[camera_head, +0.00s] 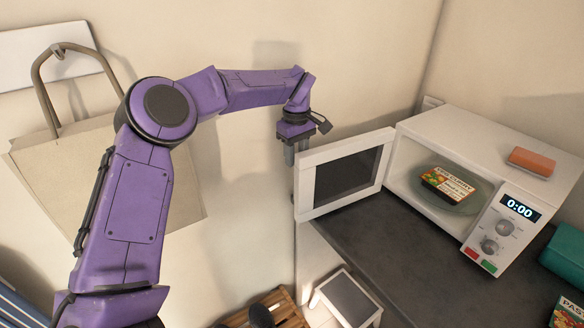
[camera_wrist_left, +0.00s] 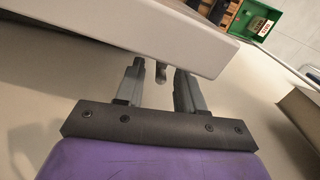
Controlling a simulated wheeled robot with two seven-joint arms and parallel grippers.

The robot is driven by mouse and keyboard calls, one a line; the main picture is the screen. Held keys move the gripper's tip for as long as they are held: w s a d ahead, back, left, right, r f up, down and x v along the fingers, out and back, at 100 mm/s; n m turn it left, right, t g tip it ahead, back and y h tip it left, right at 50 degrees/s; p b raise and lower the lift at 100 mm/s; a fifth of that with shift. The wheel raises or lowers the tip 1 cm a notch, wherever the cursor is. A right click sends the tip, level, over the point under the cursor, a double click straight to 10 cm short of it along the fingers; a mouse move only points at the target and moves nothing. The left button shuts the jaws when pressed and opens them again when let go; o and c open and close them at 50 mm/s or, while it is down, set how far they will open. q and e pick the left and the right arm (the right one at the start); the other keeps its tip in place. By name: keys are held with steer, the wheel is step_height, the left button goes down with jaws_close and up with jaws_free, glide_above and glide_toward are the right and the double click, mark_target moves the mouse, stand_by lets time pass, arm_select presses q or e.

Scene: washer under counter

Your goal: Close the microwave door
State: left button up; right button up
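The white microwave (camera_head: 475,140) stands on the dark counter at the right. Its door (camera_head: 343,175) is wide open, swung out to the left, with a dark window. My left gripper (camera_head: 290,158) points down just beyond the door's free left edge, whose frame partly hides it. In the left wrist view the fingers of my left gripper (camera_wrist_left: 157,80) are apart with nothing clearly held. A white slab, apparently the door (camera_wrist_left: 130,30), crosses above and partly hides the fingertips. I cannot tell whether they touch it. My right gripper is not in view.
A food package (camera_head: 448,186) lies on a greenish plate (camera_head: 425,190) inside the microwave. An orange sponge-like block (camera_head: 532,161) sits on top of it. A teal object (camera_head: 566,255) is at the right edge. The dark counter (camera_head: 400,250) below the door is clear.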

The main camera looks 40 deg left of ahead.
arm_select(q)
step_height(320, 180, down, 5)
steer(key=shift+f+p, duration=0.2)
steer(key=shift+p, duration=0.35)
steer(key=shift+s+a, duration=0.1)
jaws_close()
